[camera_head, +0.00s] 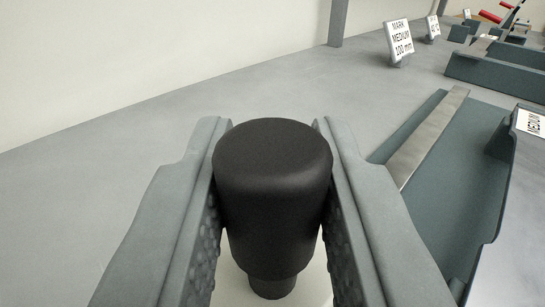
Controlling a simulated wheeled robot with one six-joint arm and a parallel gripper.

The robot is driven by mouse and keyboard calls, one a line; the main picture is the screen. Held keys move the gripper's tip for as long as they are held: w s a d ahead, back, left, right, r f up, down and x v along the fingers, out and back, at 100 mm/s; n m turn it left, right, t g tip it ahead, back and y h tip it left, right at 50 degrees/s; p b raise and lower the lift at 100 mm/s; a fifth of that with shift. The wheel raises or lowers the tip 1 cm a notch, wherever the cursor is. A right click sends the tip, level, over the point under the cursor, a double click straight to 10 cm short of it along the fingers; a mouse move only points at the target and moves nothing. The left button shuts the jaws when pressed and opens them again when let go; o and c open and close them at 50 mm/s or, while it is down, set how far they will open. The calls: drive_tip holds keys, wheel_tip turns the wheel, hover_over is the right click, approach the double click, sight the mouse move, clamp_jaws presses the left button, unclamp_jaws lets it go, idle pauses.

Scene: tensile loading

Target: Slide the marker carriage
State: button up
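A black round knob (272,205) with a narrower neck stands upright in the middle of the view. It appears to be the handle of the marker carriage, whose body I cannot make out. My gripper (271,125) has its two grey fingers against the left and right sides of the knob, with no clear gap on either side. A pale surface shows under the knob's neck. The rest of what is below is hidden by the fingers.
A teal tray (462,190) holding a flat metal strip (430,137) lies close on the right. A sign (400,40) reading "MARK MEDIUM 100 mm" stands behind. More teal fixtures (500,75) are at the far right. The grey bench at left is clear.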

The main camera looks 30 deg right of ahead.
clamp_jaws()
drive_tip(key=shift+d, duration=0.1)
drive_tip(key=d, duration=0.2)
drive_tip(key=w+d, duration=0.1)
drive_tip(key=d, duration=0.1)
drive_tip(key=shift+w+d, duration=0.2)
drive_tip(key=shift+d, duration=0.1)
drive_tip(key=o, duration=0.6)
unclamp_jaws()
